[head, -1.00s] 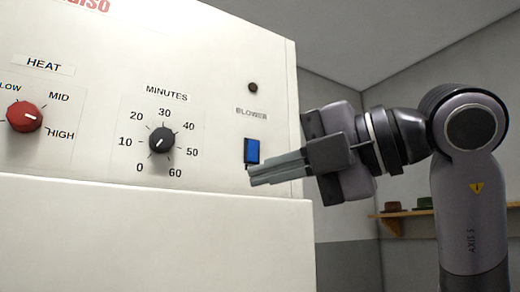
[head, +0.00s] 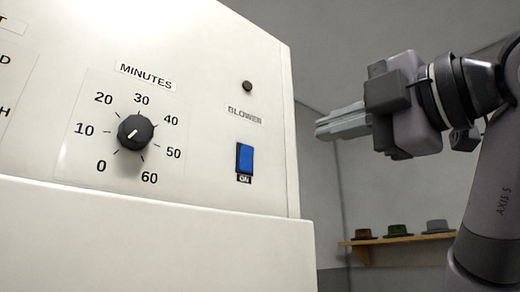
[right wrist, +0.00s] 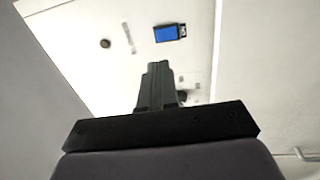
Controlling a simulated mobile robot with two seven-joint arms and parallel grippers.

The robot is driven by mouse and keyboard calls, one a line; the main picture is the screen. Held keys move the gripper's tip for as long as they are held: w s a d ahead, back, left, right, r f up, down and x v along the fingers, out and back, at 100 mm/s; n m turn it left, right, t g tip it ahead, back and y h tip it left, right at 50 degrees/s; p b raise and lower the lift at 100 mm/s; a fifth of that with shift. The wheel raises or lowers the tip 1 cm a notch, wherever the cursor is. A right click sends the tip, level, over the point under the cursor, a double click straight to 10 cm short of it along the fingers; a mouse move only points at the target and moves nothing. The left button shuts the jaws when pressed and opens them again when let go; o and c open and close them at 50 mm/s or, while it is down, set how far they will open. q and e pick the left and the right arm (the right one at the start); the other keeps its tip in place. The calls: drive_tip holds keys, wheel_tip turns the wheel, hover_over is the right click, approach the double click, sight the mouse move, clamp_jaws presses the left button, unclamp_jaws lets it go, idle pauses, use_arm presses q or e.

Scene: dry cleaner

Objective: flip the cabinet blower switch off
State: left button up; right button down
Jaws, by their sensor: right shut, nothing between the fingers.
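The blue blower switch (head: 245,158) sits upright in a dark frame on the white cabinet front (head: 200,70), under the label BLOWER (head: 245,115). An ON label (head: 244,180) is just below it. I cannot tell which way the rocker is tipped. My right gripper (head: 318,129) is shut and empty, to the right of the switch and apart from it, past the cabinet's right edge in the picture. In the right wrist view the switch (right wrist: 167,33) lies beyond the shut fingertips (right wrist: 157,68). My left gripper is not in view.
A black minutes knob (head: 135,132) is left of the switch. A small dark round lamp (head: 247,87) is above the BLOWER label. The cabinet has a lower ledge (head: 150,225). A wall shelf (head: 400,239) with several hats is behind at the right.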

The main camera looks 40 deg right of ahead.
drive_tip(key=p, duration=0.3)
approach(252, 153)
drive_tip(key=w, duration=0.3)
drive_tip(key=w+r, duration=0.1)
drive_tip(key=w, duration=0.1)
drive_tip(key=shift+w+a, duration=0.1)
drive_tip(key=shift+a, duration=0.2)
drive_tip(key=shift+w+p, duration=0.35)
drive_tip(key=shift+w, duration=0.45)
drive_tip(key=shift+d, duration=0.1)
